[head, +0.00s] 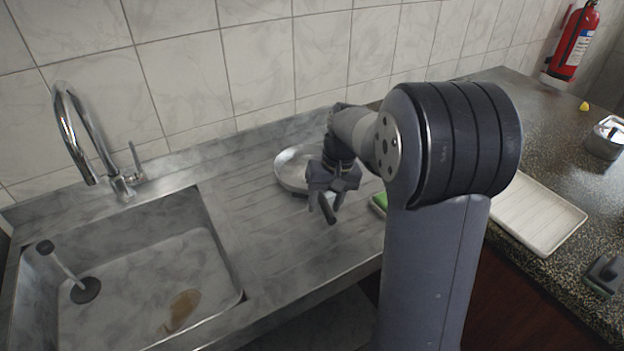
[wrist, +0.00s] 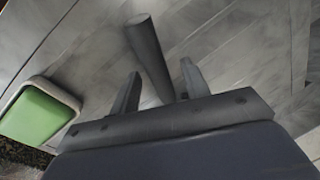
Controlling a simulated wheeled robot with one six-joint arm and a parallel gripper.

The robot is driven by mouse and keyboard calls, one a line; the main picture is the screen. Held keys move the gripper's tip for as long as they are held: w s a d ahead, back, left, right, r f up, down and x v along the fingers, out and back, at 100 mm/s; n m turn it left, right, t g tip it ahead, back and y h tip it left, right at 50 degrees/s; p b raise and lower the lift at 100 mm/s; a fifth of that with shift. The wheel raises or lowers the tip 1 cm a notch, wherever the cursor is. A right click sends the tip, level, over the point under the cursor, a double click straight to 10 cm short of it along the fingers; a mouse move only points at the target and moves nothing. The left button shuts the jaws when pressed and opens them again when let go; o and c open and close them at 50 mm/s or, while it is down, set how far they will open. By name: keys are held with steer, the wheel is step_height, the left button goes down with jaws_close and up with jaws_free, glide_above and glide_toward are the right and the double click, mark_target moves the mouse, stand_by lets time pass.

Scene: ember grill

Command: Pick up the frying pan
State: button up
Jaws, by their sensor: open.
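The frying pan (head: 287,177), round with a pale metal rim, sits on the ribbed steel drainboard, partly hidden behind my gripper. Its dark round handle (head: 327,210) shows at the gripper fingers, and in the wrist view the handle (wrist: 150,50) reaches in between the two fingertips. My gripper (head: 334,198) is open, with its fingers on either side of the handle; in the wrist view the gripper (wrist: 160,88) shows a gap beside the handle. I cannot tell whether a finger touches it. The pan body is out of the wrist view.
A green sponge in a pale holder (wrist: 38,117) lies close by on the left in the wrist view. The sink basin (head: 130,290) and tap (head: 85,135) are left of the drainboard. A white tray (head: 535,215) lies on the speckled counter. A tiled wall (head: 200,75) stands behind.

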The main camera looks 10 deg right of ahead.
steer(key=shift+a+f, duration=0.1)
steer(key=shift+f, duration=0.35)
jaws_close()
